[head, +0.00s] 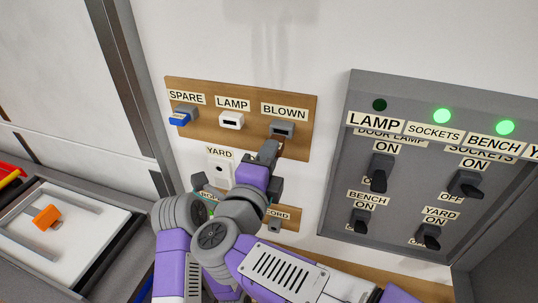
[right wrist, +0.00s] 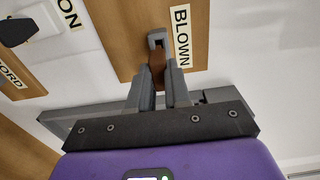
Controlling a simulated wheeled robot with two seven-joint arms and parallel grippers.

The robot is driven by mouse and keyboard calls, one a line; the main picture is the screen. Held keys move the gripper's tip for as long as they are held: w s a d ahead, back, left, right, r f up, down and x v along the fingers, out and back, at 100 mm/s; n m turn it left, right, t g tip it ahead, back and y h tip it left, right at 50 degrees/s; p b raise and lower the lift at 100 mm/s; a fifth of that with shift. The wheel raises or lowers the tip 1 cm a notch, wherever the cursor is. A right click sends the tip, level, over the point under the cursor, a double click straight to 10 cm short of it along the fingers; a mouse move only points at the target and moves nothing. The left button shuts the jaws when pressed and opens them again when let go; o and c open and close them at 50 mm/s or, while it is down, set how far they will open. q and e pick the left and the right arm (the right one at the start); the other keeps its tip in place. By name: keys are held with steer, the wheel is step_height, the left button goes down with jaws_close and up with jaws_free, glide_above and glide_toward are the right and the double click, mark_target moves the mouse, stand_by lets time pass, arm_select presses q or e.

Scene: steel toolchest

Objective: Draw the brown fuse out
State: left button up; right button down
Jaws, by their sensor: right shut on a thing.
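The brown fuse (right wrist: 157,69) shows between the fingers of my right gripper (right wrist: 160,88) in the right wrist view, right at the grey BLOWN socket (right wrist: 157,39). My right gripper is shut on it. The fuse's far end meets the socket's mouth in the picture; I cannot tell how deep it sits. In the head view the BLOWN socket (head: 283,128) is at the right of the brown board, with my right gripper (head: 268,150) just below it and mostly covering the fuse.
The SPARE socket (head: 183,112) holds a blue fuse, with the white LAMP socket (head: 232,120) beside it. A grey switch panel (head: 400,210) stands right, its SOCKETS and BENCH lights green. A white tray (head: 85,240) with an orange piece (head: 46,217) lies left.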

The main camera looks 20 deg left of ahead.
steer(key=shift+w+d, duration=0.1)
steer(key=shift+w, duration=1.75)
steer(key=c, duration=1)
jaws_free()
steer(key=shift+s, duration=0.1)
steer(key=s, duration=0.7)
steer(key=shift+s, duration=0.25)
